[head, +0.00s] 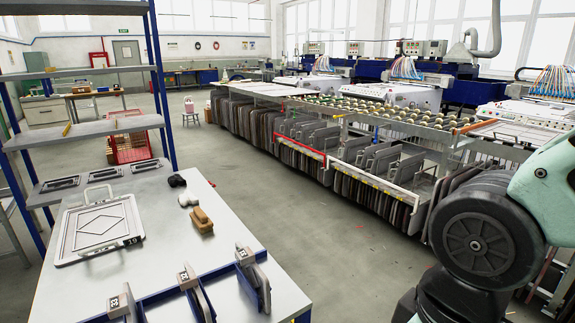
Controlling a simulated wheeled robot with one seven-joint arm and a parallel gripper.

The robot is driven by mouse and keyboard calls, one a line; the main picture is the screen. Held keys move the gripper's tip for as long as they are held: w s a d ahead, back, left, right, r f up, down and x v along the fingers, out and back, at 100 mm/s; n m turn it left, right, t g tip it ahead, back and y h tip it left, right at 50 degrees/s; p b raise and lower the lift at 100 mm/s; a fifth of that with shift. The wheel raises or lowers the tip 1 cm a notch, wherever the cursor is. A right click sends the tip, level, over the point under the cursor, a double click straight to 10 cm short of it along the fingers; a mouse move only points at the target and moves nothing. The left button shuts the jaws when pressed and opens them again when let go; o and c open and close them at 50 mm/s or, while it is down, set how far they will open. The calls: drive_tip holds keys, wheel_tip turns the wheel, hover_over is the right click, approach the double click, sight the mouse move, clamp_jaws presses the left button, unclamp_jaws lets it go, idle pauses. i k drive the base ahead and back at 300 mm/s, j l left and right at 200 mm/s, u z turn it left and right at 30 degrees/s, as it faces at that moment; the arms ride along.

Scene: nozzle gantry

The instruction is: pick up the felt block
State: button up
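A small brown block with a rounded top piece (202,220) lies on the light grey tabletop (165,242), near the table's right edge. It looks like the felt block, though its material is hard to make out. Nothing touches it. My gripper is not in view; only dark and pale green links of my arm show at the lower right, well apart from the block.
A white item (188,199) and a black item (177,181) lie just behind the block. A framed panel with a handle (100,228) lies to the left. Several upright handled frames (253,278) stand in a blue rack in front. Open floor (310,230) lies right of the table.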

sight(200, 220)
drive_tip(key=l+u, duration=0.1)
drive_tip(key=u, duration=0.65)
drive_tip(key=i+l+u, duration=0.15)
drive_tip(key=l+u, duration=0.6)
drive_tip(key=l, duration=0.25)
drive_tip(key=l+u, duration=0.4)
drive_tip(key=l, duration=0.7)
drive_tip(key=k+l+u, duration=0.1)
drive_tip(key=l, duration=0.95)
drive_tip(key=k+l+u, duration=0.1)
drive_tip(key=l, duration=0.4)
drive_tip(key=k+l, duration=0.15)
drive_tip(key=l, duration=0.35)
drive_tip(key=k+l, duration=0.1)
drive_tip(key=k, duration=0.9)
drive_tip(key=i+u, duration=0.1)
drive_tip(key=i, duration=0.45)
drive_tip(key=i+l+u, duration=0.15)
drive_tip(key=i, duration=0.35)
drive_tip(key=i+l+u, duration=0.1)
drive_tip(key=i, duration=0.45)
drive_tip(key=i+l+u, duration=0.15)
drive_tip(key=i, duration=0.35)
